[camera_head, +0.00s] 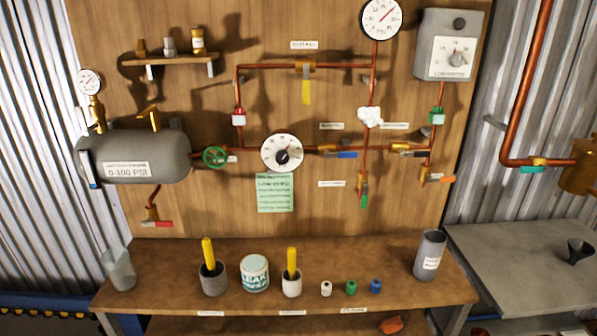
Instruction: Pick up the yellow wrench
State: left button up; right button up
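No clear wrench shape shows. Two upright yellow handles stand in cups on the wooden bench (375,265). One yellow handle (208,252) rises from a dark grey cup (214,282). Neither of my grippers is in view.
A leak-labelled tub (255,274) stands between the cups. Small white, green (351,288) and blue pieces lie to the right, then a tall grey cylinder (429,255). A clear beaker (119,269) stands at the left end. Copper pipes and gauges (282,153) cover the board behind.

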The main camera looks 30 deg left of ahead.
aim_at(207, 248)
jog(key=u, duration=1.55)
